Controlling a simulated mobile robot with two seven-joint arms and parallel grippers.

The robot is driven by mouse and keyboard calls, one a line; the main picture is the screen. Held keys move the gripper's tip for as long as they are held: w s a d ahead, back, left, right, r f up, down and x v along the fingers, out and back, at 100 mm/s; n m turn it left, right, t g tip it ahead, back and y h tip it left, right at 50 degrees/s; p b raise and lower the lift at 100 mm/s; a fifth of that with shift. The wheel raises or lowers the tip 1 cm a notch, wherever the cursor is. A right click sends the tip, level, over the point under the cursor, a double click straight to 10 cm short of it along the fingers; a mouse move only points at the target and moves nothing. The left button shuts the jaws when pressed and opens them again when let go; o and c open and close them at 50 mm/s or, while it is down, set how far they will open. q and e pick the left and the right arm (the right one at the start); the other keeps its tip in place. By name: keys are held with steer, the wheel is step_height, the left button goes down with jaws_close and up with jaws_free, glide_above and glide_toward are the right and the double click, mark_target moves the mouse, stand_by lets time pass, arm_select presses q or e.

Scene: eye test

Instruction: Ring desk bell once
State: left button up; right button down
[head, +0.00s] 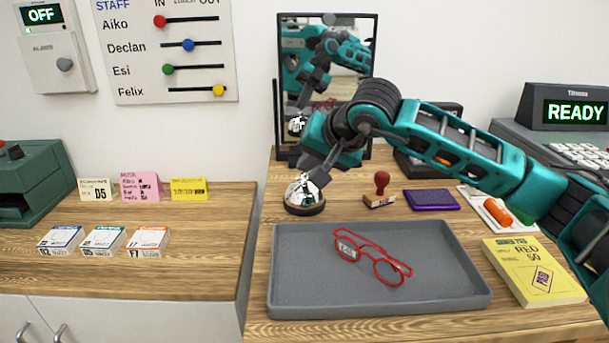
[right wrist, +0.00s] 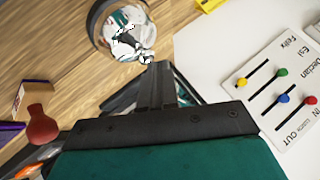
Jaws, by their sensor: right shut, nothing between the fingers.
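The desk bell (head: 304,196) has a shiny silver dome on a dark round base and stands on the wooden desk behind the grey tray. My right gripper (head: 317,178) is shut and empty, pointing down at the bell's top from the upper right. Its tips overlap the dome's upper right in the head view, so I cannot tell whether they touch. In the right wrist view the bell (right wrist: 118,28) lies just beyond the fingertips (right wrist: 152,66), its dome mirroring the surroundings. My left gripper is not in view.
Red glasses (head: 372,258) lie in the grey tray (head: 440,288). A red-handled stamp (head: 381,190) and purple pad (head: 431,200) stand right of the bell. A mirror (head: 345,80) behind reflects my arm. A gap separates the left cabinet.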

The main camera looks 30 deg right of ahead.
steer(key=shift+f, duration=0.25)
steer(key=shift+r, duration=0.1)
stand_by(0.3)
steer(key=shift+r+p, duration=0.35)
steer(key=shift+r, duration=0.45)
steer(key=shift+r, duration=0.15)
step_height(320, 180, up, 5)
steer(key=p, duration=0.3)
steer(key=shift+p, duration=0.3)
stand_by(0.4)
